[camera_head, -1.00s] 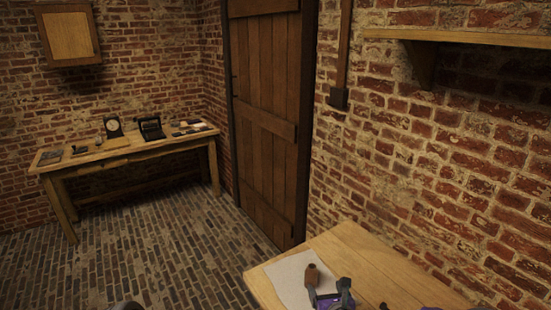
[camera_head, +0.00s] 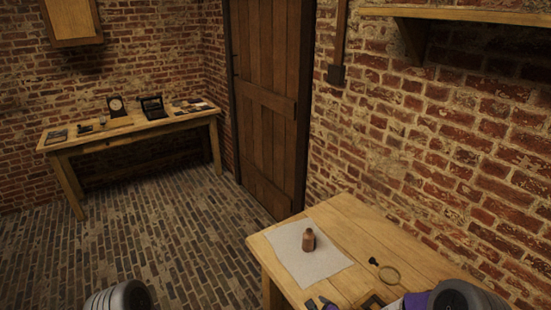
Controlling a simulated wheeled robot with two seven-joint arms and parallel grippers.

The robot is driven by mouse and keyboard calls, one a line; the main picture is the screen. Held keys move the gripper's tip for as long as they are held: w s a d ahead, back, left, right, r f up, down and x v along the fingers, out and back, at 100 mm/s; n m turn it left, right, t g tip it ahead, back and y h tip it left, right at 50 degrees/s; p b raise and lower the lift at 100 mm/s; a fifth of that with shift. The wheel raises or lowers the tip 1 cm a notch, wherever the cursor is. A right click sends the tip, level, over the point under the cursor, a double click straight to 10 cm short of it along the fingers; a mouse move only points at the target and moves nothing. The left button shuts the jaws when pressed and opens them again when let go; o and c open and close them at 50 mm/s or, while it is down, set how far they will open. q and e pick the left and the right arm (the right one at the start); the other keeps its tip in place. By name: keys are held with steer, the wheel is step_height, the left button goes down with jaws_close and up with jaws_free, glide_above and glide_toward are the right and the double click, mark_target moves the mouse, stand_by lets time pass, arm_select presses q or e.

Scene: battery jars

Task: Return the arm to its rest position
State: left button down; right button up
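My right arm shows at the lower right as a grey rounded link with purple parts. Dark and purple tips of my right gripper (camera_head: 320,303) show at the bottom edge, over the near part of the right wooden table (camera_head: 345,213). They are cut off by the frame, so I cannot tell whether they are open or shut. They are apart from a small brown jar (camera_head: 308,241), which stands upright on a pale sheet (camera_head: 325,263). A grey rounded link of my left arm shows at the bottom left; its gripper is out of view.
A second wooden table (camera_head: 66,152) with a clock (camera_head: 117,107) and other small items stands at the far left. A wooden door (camera_head: 270,110) is between them. The brick floor is clear.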

steer(key=s+a+f+n+g+y, duration=0.1)
steer(key=s+f+n+g, duration=0.3)
steer(key=s+f+n, duration=0.5)
steer(key=s+a+f+n+g, duration=0.2)
steer(key=s+f+n+g, duration=0.3)
steer(key=s+n, duration=0.7)
step_height(320, 180, down, 11)
steer(key=s+b, duration=0.1)
steer(key=b, duration=0.9)
steer(key=shift+s+d+r+n, duration=0.15)
steer(key=shift+s+r+n, duration=0.05)
steer(key=shift+s+n, duration=0.15)
